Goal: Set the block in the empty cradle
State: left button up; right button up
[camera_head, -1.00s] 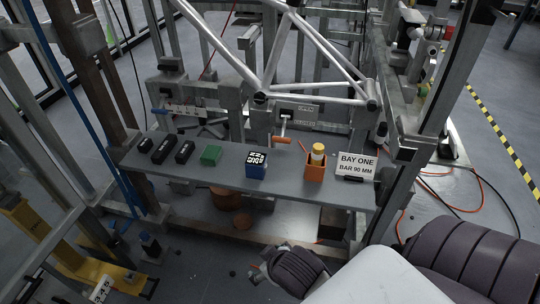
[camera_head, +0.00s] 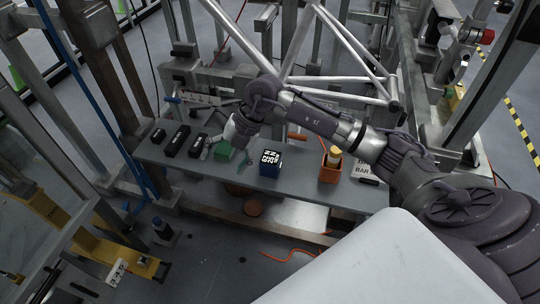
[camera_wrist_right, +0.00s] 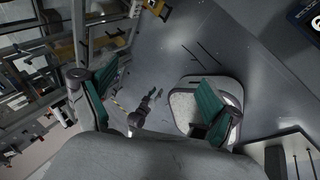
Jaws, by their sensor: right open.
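Three black blocks (camera_head: 175,141) with small pale labels lie in a row at the left. I cannot tell which piece is the empty cradle. My left gripper is out of view.
Pale frame tubes (camera_head: 345,42) rise behind the shelf, and grey posts (camera_head: 478,75) stand at the right.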

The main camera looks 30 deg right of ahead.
aim_at(271, 157)
jog(key=d+r+m+g+h, duration=0.1)
jog(key=d+m+h, duration=0.15)
jog(key=d, duration=0.55)
jog(key=d+r+m+h, duration=0.1)
jog(key=d+h, duration=0.3)
jog(key=d, duration=0.3)
jog(key=shift+n, duration=0.25)
jog(key=f, duration=0.7)
jog(key=shift+w+d+f, duration=0.1)
jog(key=shift+w+f, duration=0.05)
jog(key=shift+w, duration=0.25)
jog(key=shift+w+f+b, duration=0.2)
jog(key=shift+f+b, duration=0.5)
jog(key=shift+f, duration=2.45)
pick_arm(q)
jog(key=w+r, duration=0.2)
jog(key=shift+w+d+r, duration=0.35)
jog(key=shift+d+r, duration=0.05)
pick_arm(e)
jog(key=shift+r, duration=0.15)
jog(key=c, duration=1.7)
